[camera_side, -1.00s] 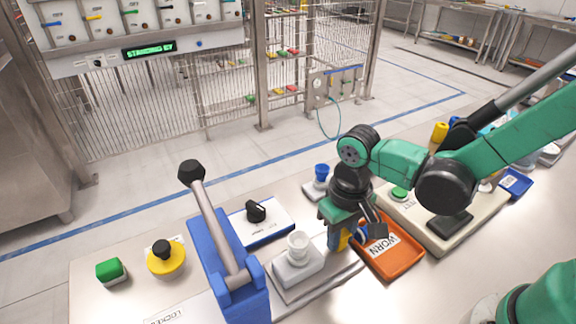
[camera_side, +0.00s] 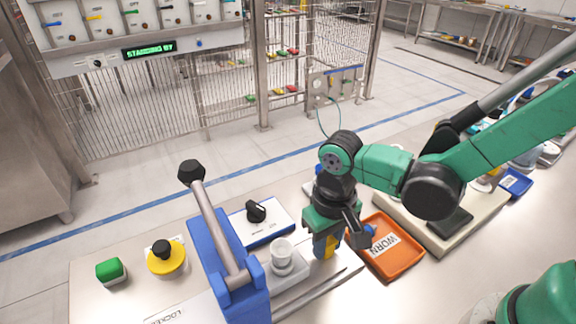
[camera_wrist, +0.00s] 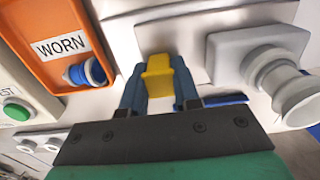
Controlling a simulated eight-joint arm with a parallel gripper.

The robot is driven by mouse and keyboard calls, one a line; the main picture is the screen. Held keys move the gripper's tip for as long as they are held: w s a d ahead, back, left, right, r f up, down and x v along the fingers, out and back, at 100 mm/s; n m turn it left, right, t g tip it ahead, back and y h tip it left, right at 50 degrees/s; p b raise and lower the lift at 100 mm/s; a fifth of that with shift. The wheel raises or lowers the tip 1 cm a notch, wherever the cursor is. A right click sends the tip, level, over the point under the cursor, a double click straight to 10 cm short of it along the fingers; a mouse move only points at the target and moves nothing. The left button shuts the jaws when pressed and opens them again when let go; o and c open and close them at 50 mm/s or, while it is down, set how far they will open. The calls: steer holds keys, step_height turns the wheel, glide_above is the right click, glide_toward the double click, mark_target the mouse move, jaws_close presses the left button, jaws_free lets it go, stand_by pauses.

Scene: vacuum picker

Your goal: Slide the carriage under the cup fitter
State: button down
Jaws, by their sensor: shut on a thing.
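The carriage (camera_side: 284,268) is a grey block on a rail, with a pale ribbed fitting (camera_side: 282,252) upright on top. It also shows at the right in the wrist view (camera_wrist: 235,55). The cup fitter (camera_side: 235,270) is a blue frame just left of the carriage, its lever (camera_side: 212,225) raised with a black knob. My gripper (camera_side: 326,246) is beside the carriage on its right. In the wrist view, my fingers (camera_wrist: 158,88) are shut on a yellow handle (camera_wrist: 158,76). How the handle joins the carriage is hidden.
An orange WORN tray (camera_side: 412,262) sits right of my gripper, with a blue cup (camera_wrist: 88,74) in it in the wrist view.

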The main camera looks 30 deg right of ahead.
mark_target(282, 247)
steer(key=a, duration=0.8)
steer(key=c, duration=0.6)
jaws_free()
steer(key=shift+c, duration=0.2)
steer(key=shift+r, duration=2.8)
steer(key=shift+d, duration=0.1)
steer(key=d+r+t, duration=0.2)
steer(key=d+t, duration=0.1)
steer(key=d, duration=0.7)
steer(key=d+r+t, duration=0.3)
steer(key=d+t, duration=0.1)
steer(key=d, duration=0.5)
steer(key=shift+d+r, duration=0.2)
steer(key=shift+d, duration=0.15)
